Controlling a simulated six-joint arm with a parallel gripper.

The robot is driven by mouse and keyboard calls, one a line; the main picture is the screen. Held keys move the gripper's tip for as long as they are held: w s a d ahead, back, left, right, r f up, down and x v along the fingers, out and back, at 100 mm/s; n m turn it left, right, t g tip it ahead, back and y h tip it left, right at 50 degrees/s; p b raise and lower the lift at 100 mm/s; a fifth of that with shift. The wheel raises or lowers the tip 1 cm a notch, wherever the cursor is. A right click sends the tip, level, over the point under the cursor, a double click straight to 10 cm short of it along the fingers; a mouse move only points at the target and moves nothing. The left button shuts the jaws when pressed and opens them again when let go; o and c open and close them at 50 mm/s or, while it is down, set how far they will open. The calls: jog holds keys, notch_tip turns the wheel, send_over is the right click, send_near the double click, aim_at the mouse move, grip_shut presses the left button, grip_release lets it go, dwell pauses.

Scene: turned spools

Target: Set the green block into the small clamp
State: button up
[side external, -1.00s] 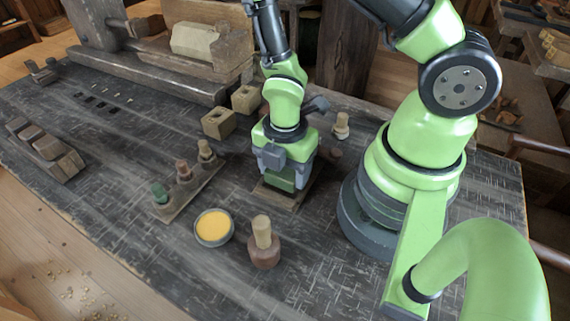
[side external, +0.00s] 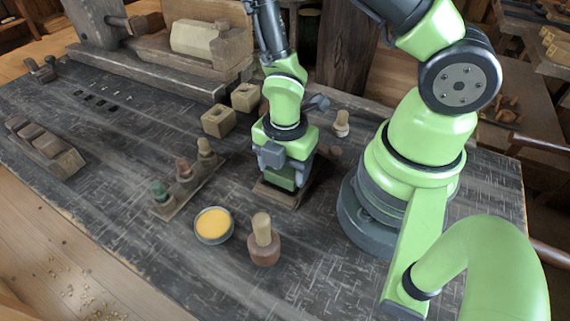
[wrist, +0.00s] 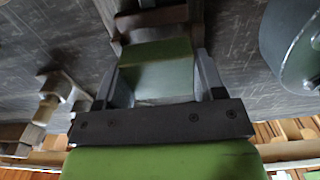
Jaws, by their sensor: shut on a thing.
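My gripper (side external: 286,174) is shut on the green block (side external: 281,184), which shows between the two fingers in the wrist view (wrist: 155,68). The small clamp (side external: 289,200) is a low brown wooden piece on the bench, directly under my gripper in the side view. Brown wooden parts, apparently of the clamp (wrist: 150,20), show just beyond the block in the wrist view. The block is at or just above the clamp. I cannot tell whether it is seated, as the fingers hide the contact.
A bowl of yellow stuff (side external: 213,225) and a mallet-like turned piece (side external: 263,240) stand in front. A rack with several spools (side external: 184,180) is to the left. Two wooden blocks (side external: 219,121) lie behind.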

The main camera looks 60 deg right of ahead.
jog(key=shift+f, duration=0.55)
dwell(1.3)
jog(key=o, duration=0.9)
jog(key=shift+o, duration=0.4)
jog(key=shift+s, duration=0.15)
jog(key=shift+r, duration=0.1)
jog(key=shift+w+r, duration=0.2)
jog(key=shift+r, duration=3.95)
